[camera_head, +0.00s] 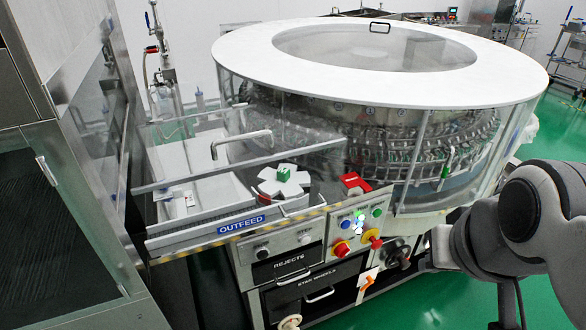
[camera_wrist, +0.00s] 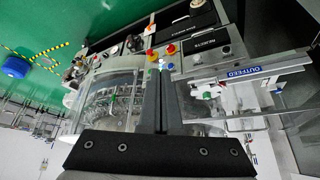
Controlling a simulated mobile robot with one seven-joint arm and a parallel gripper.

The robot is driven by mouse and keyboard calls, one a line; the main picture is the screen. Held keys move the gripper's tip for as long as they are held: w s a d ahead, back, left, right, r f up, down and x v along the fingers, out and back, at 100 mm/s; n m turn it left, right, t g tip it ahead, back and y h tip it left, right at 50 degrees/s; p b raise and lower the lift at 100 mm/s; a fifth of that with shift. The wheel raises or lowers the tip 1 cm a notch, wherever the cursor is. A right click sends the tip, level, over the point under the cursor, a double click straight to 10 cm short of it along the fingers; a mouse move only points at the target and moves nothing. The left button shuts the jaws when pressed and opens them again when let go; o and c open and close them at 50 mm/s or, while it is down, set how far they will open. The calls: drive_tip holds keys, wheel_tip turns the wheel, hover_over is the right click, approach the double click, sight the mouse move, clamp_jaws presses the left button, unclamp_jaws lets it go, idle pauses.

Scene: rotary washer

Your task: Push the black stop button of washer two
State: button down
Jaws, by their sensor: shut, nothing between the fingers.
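The rotary washer (camera_head: 480,80) fills the upper middle of the head view, a round white-topped drum with clear walls. Below its front edge is a control panel (camera_head: 350,235) with blue, white and green buttons, a red knob (camera_head: 341,249) and another red knob on yellow (camera_head: 373,240). I cannot pick out a black stop button or a number two for certain. In the wrist view my gripper (camera_wrist: 161,72) is shut and empty, its fingertips overlapping the panel area near a blue button (camera_wrist: 171,66). In the head view only my arm shows clearly, at the right.
An OUTFEED rail (camera_head: 240,225) with a star wheel (camera_head: 283,182) lies left of the panel. A REJECTS drawer (camera_head: 288,264) and star wheels drawer (camera_head: 315,290) sit below, near a handwheel (camera_head: 398,253). A grey cabinet (camera_head: 60,200) stands left.

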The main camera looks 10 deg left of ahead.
sight(263, 255)
drive_tip(key=w+a+f+n+t+b, duration=0.1)
drive_tip(key=w+a+f+n+b, duration=0.2)
drive_tip(key=w+f+b, duration=0.55)
drive_tip(key=w+a+f+n+t+b, duration=0.1)
drive_tip(key=w+a+f+n+b, duration=0.4)
drive_tip(key=f, duration=0.6)
drive_tip(key=a+f+n+g+y+b, duration=0.1)
drive_tip(key=a+f+n+y+b, duration=0.4)
drive_tip(key=a+f, duration=1.1)
drive_tip(key=shift+w+f+n+g+y+b, duration=0.4)
drive_tip(key=shift+y+b, duration=0.3)
drive_tip(key=shift+y, duration=0.4)
drive_tip(key=shift+f, duration=0.1)
drive_tip(key=w+a+p, duration=0.1)
drive_tip(key=w+a, duration=0.3)
drive_tip(key=w, duration=0.3)
drive_tip(key=shift+w+a, duration=0.2)
drive_tip(key=shift+w, duration=0.1)
drive_tip(key=shift+w+a, duration=0.1)
drive_tip(key=shift+w+a+p, duration=0.1)
drive_tip(key=shift+w+p, duration=0.15)
drive_tip(key=shift+p, duration=0.1)
